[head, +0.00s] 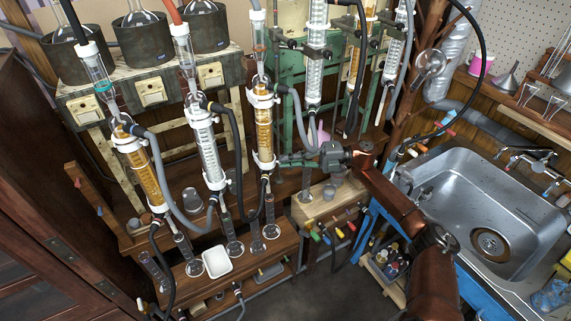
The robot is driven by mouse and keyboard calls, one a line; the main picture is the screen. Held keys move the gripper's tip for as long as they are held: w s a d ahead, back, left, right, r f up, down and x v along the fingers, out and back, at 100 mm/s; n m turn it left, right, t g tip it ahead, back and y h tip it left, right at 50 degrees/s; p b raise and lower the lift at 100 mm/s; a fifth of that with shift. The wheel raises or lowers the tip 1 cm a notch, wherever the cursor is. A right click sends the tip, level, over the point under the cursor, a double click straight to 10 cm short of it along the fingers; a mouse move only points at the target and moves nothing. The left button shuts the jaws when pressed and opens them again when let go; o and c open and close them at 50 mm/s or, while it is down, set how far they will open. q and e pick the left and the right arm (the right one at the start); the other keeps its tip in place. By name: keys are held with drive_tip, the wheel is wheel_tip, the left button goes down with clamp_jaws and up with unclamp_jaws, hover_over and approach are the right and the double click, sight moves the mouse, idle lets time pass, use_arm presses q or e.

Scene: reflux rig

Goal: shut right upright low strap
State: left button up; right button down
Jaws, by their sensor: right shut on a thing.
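The right upright glass condenser (264,132), amber inside, stands in the front row. A white low strap (262,165) goes around its lower end, and a white upper strap (262,98) sits higher. My right gripper (284,161) reaches in from the right with its fingers at the low strap. It is shut on the strap's right side; the fingertips are small, and whether the strap is fully closed cannot be told. My left gripper is not in view.
A middle condenser (206,145) and a left amber condenser (140,165) stand to the left. Grey and black hoses hang close around them. A white tray (216,262) lies on the wooden bench. A steel sink (475,205) is at right.

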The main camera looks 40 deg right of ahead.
drive_tip(key=shift+d, duration=0.1)
idle(0.3)
drive_tip(key=c, duration=2.3)
unclamp_jaws()
drive_tip(key=shift+o, duration=0.2)
drive_tip(key=v, duration=1.2)
drive_tip(key=shift+w+d, duration=0.1)
